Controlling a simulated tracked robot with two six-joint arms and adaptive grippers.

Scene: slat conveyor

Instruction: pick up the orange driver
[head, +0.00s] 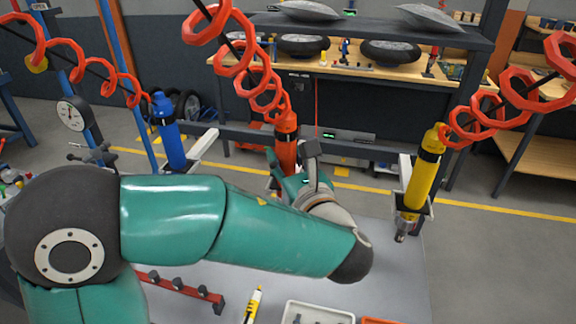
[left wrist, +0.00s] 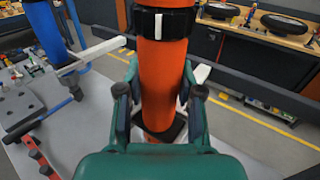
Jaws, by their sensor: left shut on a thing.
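The orange driver (head: 286,143) hangs upright from a red coiled hose in the middle of the head view. It has a black band near its top. My left gripper (head: 283,179) is at its lower part, which my arm partly hides in the head view. In the left wrist view the orange driver (left wrist: 160,88) stands between the two fingers of my left gripper (left wrist: 160,100), which are shut on its body. Its lower end passes a dark holder below the fingers. My right gripper is in neither view.
A blue driver (head: 168,132) hangs at the left and a yellow driver (head: 424,172) at the right, each by a white bracket. Below are a grey table (head: 400,285), a red rack (head: 180,287), a yellow-black tool (head: 253,304) and a white tray (head: 318,308).

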